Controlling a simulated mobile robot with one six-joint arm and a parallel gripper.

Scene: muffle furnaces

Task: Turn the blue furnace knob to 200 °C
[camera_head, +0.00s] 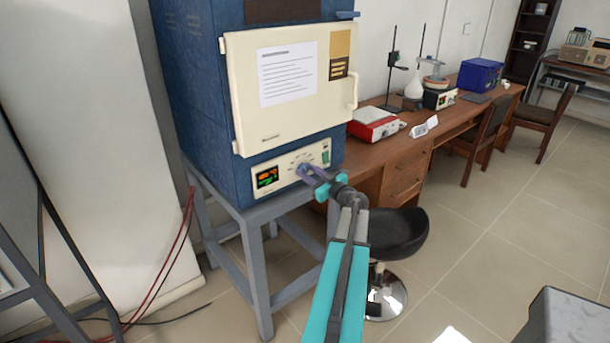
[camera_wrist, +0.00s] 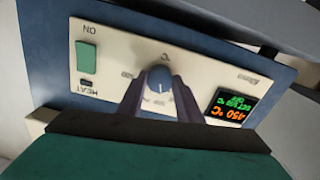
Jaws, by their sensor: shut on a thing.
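The blue furnace (camera_head: 185,100) stands on a grey metal stand, its cream door shut. Below the door is a cream control panel (camera_head: 285,172) with a lit display (camera_head: 267,178) on its left and a green switch (camera_head: 326,157) on its right. In the wrist view, the picture is upside down. The blue-grey knob (camera_wrist: 158,80) with a pale pointer line sits mid-panel. My gripper (camera_wrist: 160,92) has a finger on each side of the knob and is shut on it. The display (camera_wrist: 232,106) shows orange digits like 450 °C and a smaller green line. Dial marks are partly hidden by the fingers.
A grey stand (camera_head: 255,225) carries the furnace. A black stool (camera_head: 395,235) stands right of my arm. A wooden desk (camera_head: 400,155) with a red-white device (camera_head: 374,125) runs along the wall. Red cables hang left of the stand.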

